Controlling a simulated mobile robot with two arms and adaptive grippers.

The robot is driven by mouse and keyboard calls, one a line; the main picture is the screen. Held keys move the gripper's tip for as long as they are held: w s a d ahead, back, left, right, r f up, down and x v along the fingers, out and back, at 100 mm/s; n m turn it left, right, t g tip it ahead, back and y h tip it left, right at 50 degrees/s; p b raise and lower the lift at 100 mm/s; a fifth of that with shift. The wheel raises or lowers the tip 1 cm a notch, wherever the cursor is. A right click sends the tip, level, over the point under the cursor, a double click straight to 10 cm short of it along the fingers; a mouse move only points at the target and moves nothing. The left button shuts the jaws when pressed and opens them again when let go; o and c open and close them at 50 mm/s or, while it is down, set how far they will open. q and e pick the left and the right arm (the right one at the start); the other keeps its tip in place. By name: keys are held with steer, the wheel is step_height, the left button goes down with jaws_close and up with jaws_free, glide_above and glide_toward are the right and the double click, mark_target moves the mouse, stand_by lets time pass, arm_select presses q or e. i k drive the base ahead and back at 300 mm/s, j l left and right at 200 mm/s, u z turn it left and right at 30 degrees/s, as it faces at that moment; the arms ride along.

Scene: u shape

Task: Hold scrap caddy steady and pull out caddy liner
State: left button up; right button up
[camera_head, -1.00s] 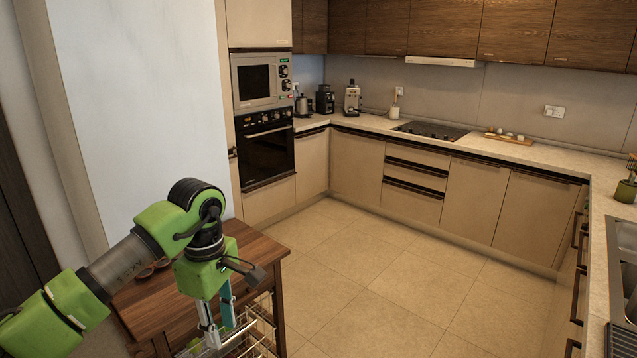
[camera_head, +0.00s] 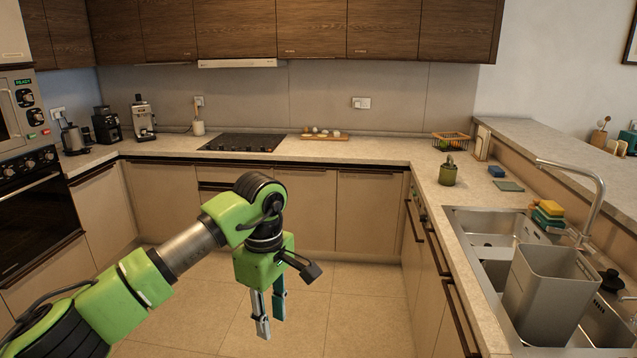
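A tall grey open-topped bin, which looks like the scrap caddy (camera_head: 541,302), stands upright in the sink at the lower right. I cannot tell a separate liner apart from its inner walls. My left gripper (camera_head: 270,326) hangs pointing down over the floor, left of the counter and well apart from the caddy. Its two fingers, one pale and one teal, are apart with nothing seen between them. My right gripper is not in view.
The steel sink (camera_head: 480,219) has a tall curved faucet (camera_head: 592,200) behind the caddy. Stacked sponges (camera_head: 548,213) sit at the sink's back edge. The floor (camera_head: 372,305) between the cabinets is clear.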

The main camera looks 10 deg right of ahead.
mark_target(448, 166)
steer(key=i+z, duration=0.15)
steer(key=i, duration=0.9)
steer(key=i+j+z, duration=0.2)
steer(key=i, duration=0.85)
steer(key=i+l+z, duration=0.1)
steer(key=i+z, duration=0.25)
steer(key=i, duration=0.15)
steer(key=i+z, duration=0.35)
steer(key=i, duration=0.15)
steer(key=i+j+z, duration=0.3)
steer(key=i, duration=0.15)
steer(key=i+j+z, duration=0.15)
steer(key=i+z, duration=0.2)
steer(key=i, duration=0.15)
